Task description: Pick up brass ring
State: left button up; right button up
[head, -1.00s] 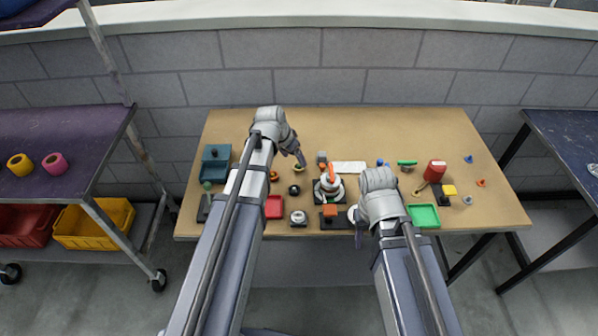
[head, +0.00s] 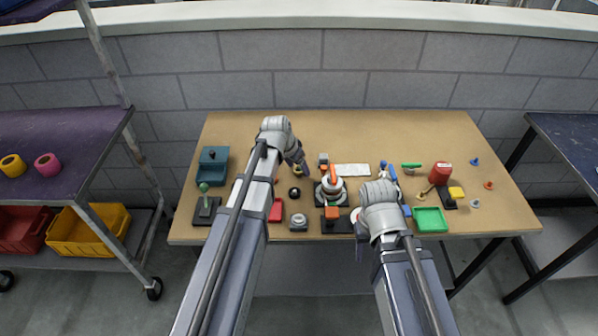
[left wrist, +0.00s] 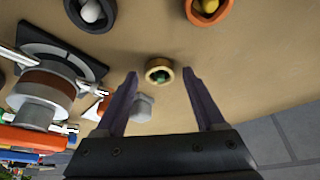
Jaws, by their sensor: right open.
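The brass ring (left wrist: 159,71) lies on the tan tabletop in the left wrist view, with something green showing in its hole. My left gripper (left wrist: 158,95) is open. Its two dark fingers are apart, with the ring between and just beyond their tips in the picture. I cannot tell the height of the fingertips over the table. In the head view, my left gripper (head: 303,173) points down beside the ring (head: 297,171), which it partly hides. My right gripper (head: 360,250) hangs low near the table's front edge, apart from the ring; its fingers are hard to see.
A grey hex nut (left wrist: 143,106) lies near the left finger. A black ring (left wrist: 90,12) and an orange ring (left wrist: 208,12) lie farther off. A round fixture (head: 332,188) stands right of the brass ring. The tabletop's back strip (head: 370,130) is clear.

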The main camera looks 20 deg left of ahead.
pick_arm(q)
grip_shut()
dwell(0.3)
dwell(0.3)
